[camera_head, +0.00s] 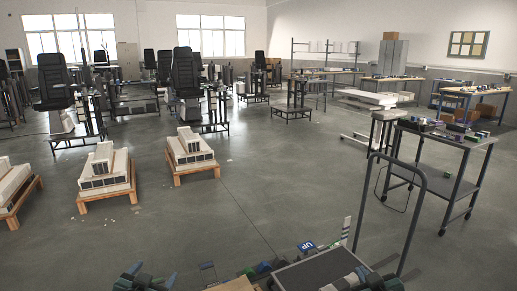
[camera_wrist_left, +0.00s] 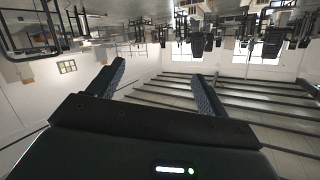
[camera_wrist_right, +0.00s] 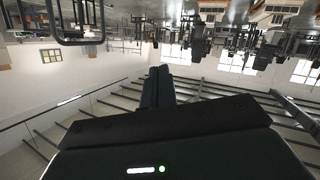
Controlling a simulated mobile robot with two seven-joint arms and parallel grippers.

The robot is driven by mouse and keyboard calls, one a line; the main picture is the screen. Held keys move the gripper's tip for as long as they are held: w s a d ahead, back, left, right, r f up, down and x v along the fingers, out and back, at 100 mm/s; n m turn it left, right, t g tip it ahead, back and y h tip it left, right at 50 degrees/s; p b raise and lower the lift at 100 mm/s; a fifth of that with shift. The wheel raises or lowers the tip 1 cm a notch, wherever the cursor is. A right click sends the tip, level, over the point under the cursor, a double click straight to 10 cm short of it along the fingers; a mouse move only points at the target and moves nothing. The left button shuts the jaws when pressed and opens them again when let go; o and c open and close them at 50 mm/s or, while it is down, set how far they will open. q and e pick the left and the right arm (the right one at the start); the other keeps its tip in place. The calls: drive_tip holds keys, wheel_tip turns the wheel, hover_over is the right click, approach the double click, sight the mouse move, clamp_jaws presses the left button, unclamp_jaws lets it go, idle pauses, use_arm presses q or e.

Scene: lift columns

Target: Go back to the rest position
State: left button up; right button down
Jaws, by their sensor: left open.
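My left gripper (camera_head: 148,278) shows at the bottom edge of the head view, low and left of the middle. In the left wrist view its two dark fingers (camera_wrist_left: 158,82) stand wide apart with nothing between them. My right gripper (camera_head: 362,280) shows at the bottom edge, right of the middle, only partly in the picture. In the right wrist view its two fingers (camera_wrist_right: 158,72) lie close together, with no object seen between them. Both wrist views show the room upside down. No object is held.
A dark cart with a tall handle (camera_head: 419,215) stands close in front at the right. A shelf trolley (camera_head: 440,177) with small parts stands behind it. Pallets with white boxes (camera_head: 106,175) stand at left. Black chairs (camera_head: 187,75) stand farther back. The middle floor is clear.

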use_arm(q)
drive_tip(key=s+d+f+g+h, duration=0.1)
drive_tip(key=s+d+f, duration=0.2)
drive_tip(key=s, duration=0.6)
drive_tip(key=s+d+f+g+h, duration=0.1)
drive_tip(key=s+d+f, duration=0.3)
drive_tip(key=s, duration=0.6)
drive_tip(key=s+d+f+g, duration=0.2)
drive_tip(key=s+d+f, duration=0.2)
drive_tip(key=s, duration=0.5)
drive_tip(key=shift+s+d+n+h, duration=0.35)
drive_tip(key=shift+d+n+h, duration=0.05)
drive_tip(key=shift+d, duration=0.4)
use_arm(e)
drive_tip(key=s+a+f+g+y, duration=0.1)
drive_tip(key=s+a+f, duration=0.2)
drive_tip(key=s, duration=0.6)
drive_tip(key=s+a+f+g+y, duration=0.1)
drive_tip(key=s+a+f, duration=0.3)
drive_tip(key=s, duration=0.6)
drive_tip(key=s+a+f+g, duration=0.2)
drive_tip(key=s+a+f, duration=0.2)
drive_tip(key=s, duration=0.5)
drive_tip(key=shift+s+a+m+y, duration=0.35)
drive_tip(key=shift+a+m+y, duration=0.05)
drive_tip(key=shift+a, duration=0.4)
